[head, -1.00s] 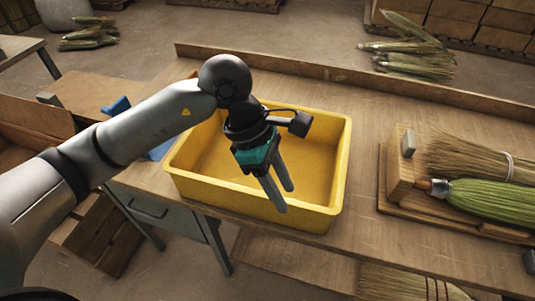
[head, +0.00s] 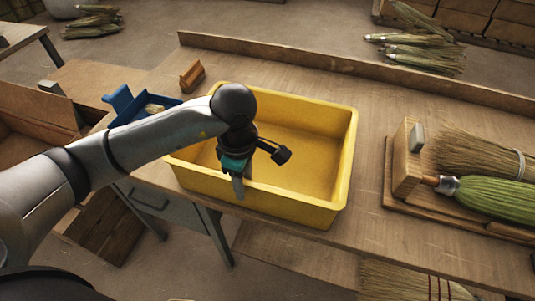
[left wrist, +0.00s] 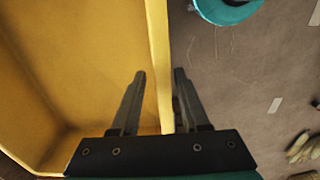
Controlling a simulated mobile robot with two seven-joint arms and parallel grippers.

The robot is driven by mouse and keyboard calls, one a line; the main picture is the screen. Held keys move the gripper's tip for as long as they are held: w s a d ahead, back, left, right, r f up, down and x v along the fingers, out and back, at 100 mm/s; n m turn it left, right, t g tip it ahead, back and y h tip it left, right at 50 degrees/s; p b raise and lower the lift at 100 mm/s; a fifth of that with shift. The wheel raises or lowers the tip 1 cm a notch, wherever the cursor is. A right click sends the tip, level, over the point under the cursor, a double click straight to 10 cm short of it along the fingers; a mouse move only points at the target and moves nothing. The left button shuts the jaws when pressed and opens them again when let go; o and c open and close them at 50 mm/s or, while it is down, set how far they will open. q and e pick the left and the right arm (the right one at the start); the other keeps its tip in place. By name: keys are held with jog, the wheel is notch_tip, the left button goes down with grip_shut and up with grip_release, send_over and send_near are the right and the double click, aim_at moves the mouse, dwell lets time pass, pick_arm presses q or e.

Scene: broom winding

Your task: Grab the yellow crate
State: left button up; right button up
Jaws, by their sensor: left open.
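The yellow crate (head: 300,205) stands on the wooden workbench and looks empty in the part that shows. My left gripper (head: 239,188) is over the crate's near wall, pointing down. In the left wrist view the crate's wall (left wrist: 158,55) runs between the two open fingers (left wrist: 158,95), one finger on the inner side and one on the outer side. The fingers do not look closed on the wall. My right gripper is in neither view.
Brooms (head: 490,200) lie on a wooden board at the right. A raised ledge (head: 330,68) runs along the bench's back. Bare bench lies between crate and brooms.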

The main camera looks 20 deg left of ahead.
aim_at(248, 193)
pick_arm(q)
jog(key=f, duration=0.5)
jog(key=shift+d+f, duration=0.1)
jog(key=shift+d, duration=0.15)
grip_shut()
dwell(1.1)
jog(key=shift+w+r, duration=0.15)
jog(key=shift+r, duration=0.05)
